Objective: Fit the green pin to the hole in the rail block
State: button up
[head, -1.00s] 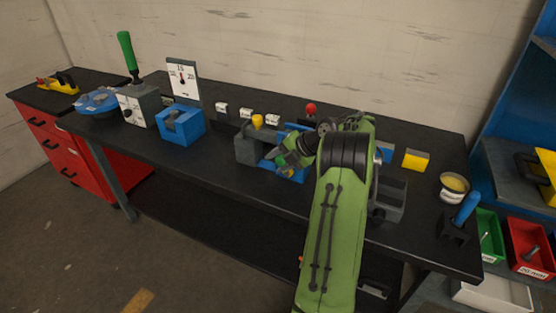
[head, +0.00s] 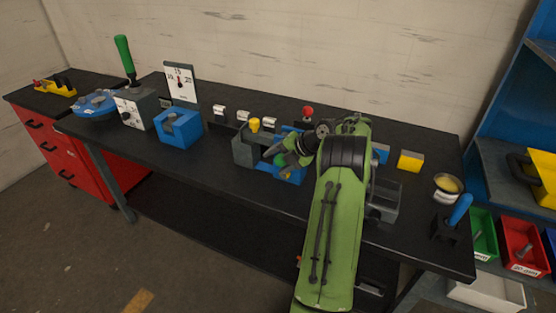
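A small green piece (head: 279,160), which looks like the green pin, shows at the tip of my gripper (head: 282,155), in front of a blue block (head: 292,174). My green arm reaches over the bench from the front and hides much of this spot. The fingers are too small and covered to tell whether they are closed on the green piece. A dark grey block (head: 243,152) with a yellow knob (head: 254,125) stands just left of the gripper; it may be the rail block. I cannot make out its hole.
The black bench (head: 215,167) is clear along its front left. A blue block (head: 179,129), a grey box with a green handle (head: 124,55) and a dial plate (head: 180,82) stand left. A yellow block (head: 410,161), a tin (head: 448,187) and a blue-handled tool (head: 459,210) stand right.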

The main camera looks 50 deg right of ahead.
jog(key=shift+o, duration=0.6)
jog(key=p+v, duration=0.4)
jog(key=v, duration=1.1)
jog(key=shift+s+r, duration=0.2)
jog(key=shift+s, duration=0.1)
jog(key=shift+d, duration=0.15)
